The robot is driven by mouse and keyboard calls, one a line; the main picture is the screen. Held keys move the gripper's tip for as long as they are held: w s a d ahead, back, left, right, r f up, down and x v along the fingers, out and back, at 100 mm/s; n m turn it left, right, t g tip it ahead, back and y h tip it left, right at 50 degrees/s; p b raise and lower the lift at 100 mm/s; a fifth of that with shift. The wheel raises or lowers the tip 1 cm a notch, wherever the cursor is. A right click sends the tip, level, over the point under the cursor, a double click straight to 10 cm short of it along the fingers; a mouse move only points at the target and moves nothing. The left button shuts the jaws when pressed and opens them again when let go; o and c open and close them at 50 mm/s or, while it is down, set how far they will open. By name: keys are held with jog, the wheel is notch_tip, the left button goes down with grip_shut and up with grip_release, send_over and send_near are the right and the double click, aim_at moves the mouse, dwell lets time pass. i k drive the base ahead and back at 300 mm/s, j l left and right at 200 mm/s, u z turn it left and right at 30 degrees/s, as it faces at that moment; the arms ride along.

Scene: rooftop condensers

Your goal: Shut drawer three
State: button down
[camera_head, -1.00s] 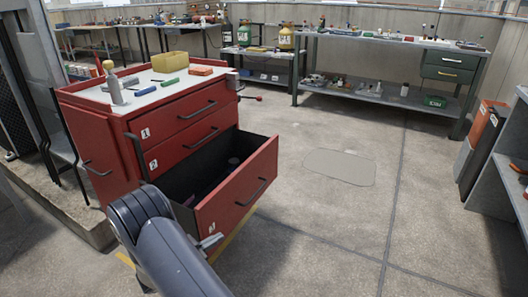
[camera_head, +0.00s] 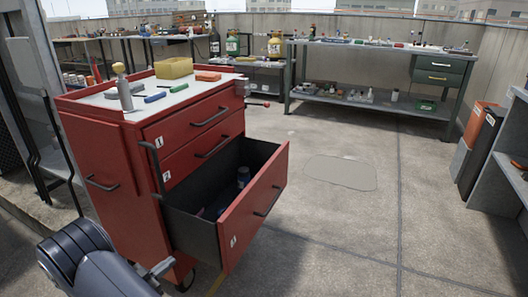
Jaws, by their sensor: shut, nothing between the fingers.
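A red tool chest (camera_head: 95,160) stands at left with several drawers. The top two fronts, tagged 1 (camera_head: 195,112) and 2 (camera_head: 190,165), are shut. The third drawer (camera_head: 258,205) below them is pulled well out, with a dark handle (camera_head: 268,202) on its red front; its small white tag is hard to read. A dark cylinder (camera_head: 243,176) and other small items lie inside. My arm fills the bottom left corner, in front of the chest. A small grey tip of my gripper (camera_head: 160,268) shows past it, shut, left of the drawer front and apart from the handle; the rest is hidden.
A green-drawered workbench (camera_head: 440,72) stands at the back right, a grey shelf (camera_head: 503,180) at the right edge. The floor right of the open drawer is clear.

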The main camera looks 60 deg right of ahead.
aim_at(220, 243)
jog(key=i+u, duration=0.2)
jog(key=k+l+u, duration=0.15)
jog(key=u, duration=0.25)
jog(key=k+l+u, duration=0.15)
jog(key=u, duration=0.3)
jog(key=k+u, duration=0.2)
jog(key=u, duration=0.2)
jog(key=k+u, duration=0.2)
jog(key=u, duration=0.2)
jog(key=k+l+u, duration=0.1)
jog(key=k+u, duration=0.5)
jog(key=k, duration=0.15)
jog(key=k+z, duration=0.3)
jog(key=l+z, duration=0.1)
jog(key=z, duration=0.25)
jog(key=k+z, duration=0.1)
jog(key=z, duration=0.35)
jog(key=k+z, duration=0.1)
jog(key=z, duration=0.3)
jog(key=k+z, duration=0.1)
jog(key=z, duration=0.35)
jog(key=k+z, duration=0.25)
jog(key=i+l, duration=0.05)
